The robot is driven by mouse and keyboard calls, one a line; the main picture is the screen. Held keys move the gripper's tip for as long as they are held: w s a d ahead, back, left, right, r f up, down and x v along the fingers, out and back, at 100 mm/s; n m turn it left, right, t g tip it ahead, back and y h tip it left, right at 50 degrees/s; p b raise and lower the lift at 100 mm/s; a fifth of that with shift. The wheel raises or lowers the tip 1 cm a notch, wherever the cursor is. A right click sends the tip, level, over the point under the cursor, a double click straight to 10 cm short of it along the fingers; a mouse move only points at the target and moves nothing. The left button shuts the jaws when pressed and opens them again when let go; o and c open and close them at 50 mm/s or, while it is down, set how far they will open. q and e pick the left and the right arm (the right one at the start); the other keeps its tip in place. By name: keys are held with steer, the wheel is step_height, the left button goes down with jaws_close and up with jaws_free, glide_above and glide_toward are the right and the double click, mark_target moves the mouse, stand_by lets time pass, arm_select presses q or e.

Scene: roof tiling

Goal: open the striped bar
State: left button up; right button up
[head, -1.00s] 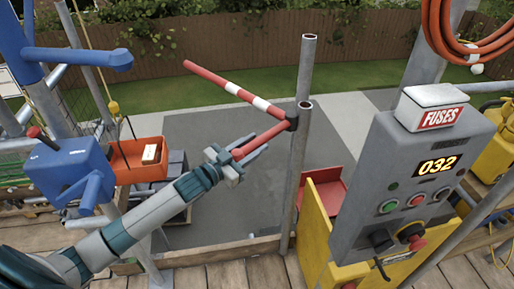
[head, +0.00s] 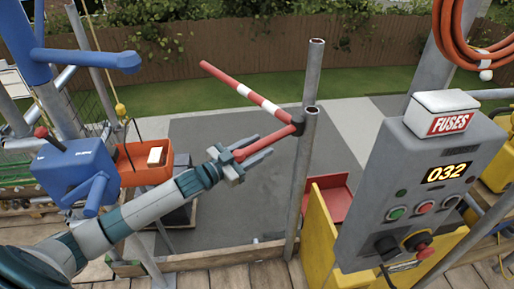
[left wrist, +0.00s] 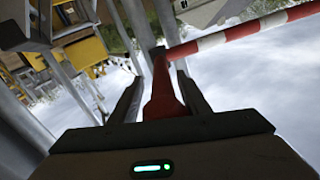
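The striped bar (head: 250,95) is red and white. It runs from its free end at upper left down to a dark hinge on a grey upright post (head: 308,170). A plain red arm (head: 277,139) comes off the same hinge toward my left gripper (head: 264,147). The left wrist view shows this red arm (left wrist: 162,88) between the two fingers, with a gap on each side, and the striped bar (left wrist: 235,34) going off to the upper right. My left gripper (left wrist: 160,98) is open around the red arm. My right gripper is not in view.
A grey control box (head: 425,185) with a FUSES sign and the display 032 stands right of the post. A yellow bin (head: 335,235) is below it. A blue machine (head: 75,170) and an orange tray (head: 130,172) are at left. Planks lie in front.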

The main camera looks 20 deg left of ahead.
arm_select(q)
steer(key=shift+s, duration=0.1)
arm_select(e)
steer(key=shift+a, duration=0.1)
arm_select(q)
steer(key=shift+s+a+f, duration=0.15)
steer(key=shift+s+a, duration=0.1)
steer(key=shift+s, duration=0.15)
steer(key=b+v, duration=0.4)
steer(key=v, duration=1.2)
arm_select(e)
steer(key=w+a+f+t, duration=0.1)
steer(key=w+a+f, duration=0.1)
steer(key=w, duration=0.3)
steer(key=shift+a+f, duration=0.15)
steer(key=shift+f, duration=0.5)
arm_select(q)
steer(key=shift+s+a, duration=0.1)
steer(key=shift+a, duration=0.05)
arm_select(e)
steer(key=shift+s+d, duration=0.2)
